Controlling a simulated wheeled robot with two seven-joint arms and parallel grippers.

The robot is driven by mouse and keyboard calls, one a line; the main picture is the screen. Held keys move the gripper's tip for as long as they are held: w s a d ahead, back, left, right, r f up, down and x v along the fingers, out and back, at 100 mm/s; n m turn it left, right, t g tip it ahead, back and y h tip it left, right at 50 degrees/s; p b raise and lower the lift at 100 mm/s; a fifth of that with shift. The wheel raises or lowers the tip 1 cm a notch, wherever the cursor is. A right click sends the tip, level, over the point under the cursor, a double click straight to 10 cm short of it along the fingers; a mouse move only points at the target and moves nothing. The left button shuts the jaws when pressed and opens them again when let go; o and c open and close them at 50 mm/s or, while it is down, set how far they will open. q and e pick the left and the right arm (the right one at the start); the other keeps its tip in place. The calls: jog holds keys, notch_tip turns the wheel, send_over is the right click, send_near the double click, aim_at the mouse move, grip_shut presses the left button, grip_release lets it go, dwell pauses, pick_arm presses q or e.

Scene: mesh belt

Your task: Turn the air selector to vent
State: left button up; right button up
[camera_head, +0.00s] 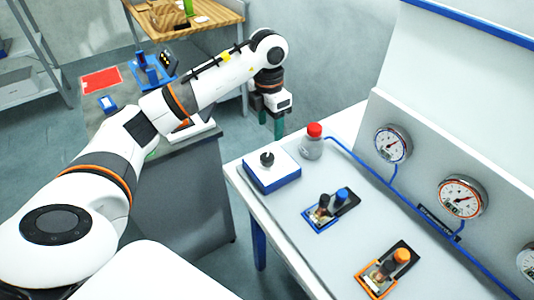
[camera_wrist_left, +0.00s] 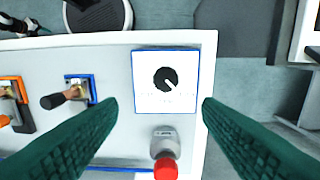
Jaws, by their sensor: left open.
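The air selector (camera_head: 287,176) is a white-topped box with a blue base at the table's near left corner. Its black knob (camera_head: 267,158) stands on top. In the left wrist view the white selector face (camera_wrist_left: 142,62) shows its round black knob (camera_wrist_left: 166,80), with a white mark toward the lower right. Lettering on the face is too faint to read. My left gripper (camera_head: 279,128) has green fingers pointing down, above and just beyond the selector. In the wrist view the left gripper (camera_wrist_left: 159,104) is open and empty, its fingers either side of the selector.
A blue-framed device (camera_head: 330,208) and an orange-framed device (camera_head: 388,270) lie farther along the white table (camera_head: 297,222). A panel with gauges (camera_head: 461,198) rises at the right.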

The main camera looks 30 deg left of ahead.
aim_at(267, 157)
pick_arm(q)
jog(key=f+p, duration=0.1)
jog(key=f, duration=0.2)
jog(key=f+p, duration=0.2)
jog(key=f, duration=0.2)
jog(key=f+p, duration=0.1)
jog(key=f, duration=0.2)
jog(key=shift+s+a+f, duration=0.1)
jog(key=shift+a+f, duration=0.25)
jog(key=shift+a, duration=0.05)
jog(key=shift+f, duration=0.5)
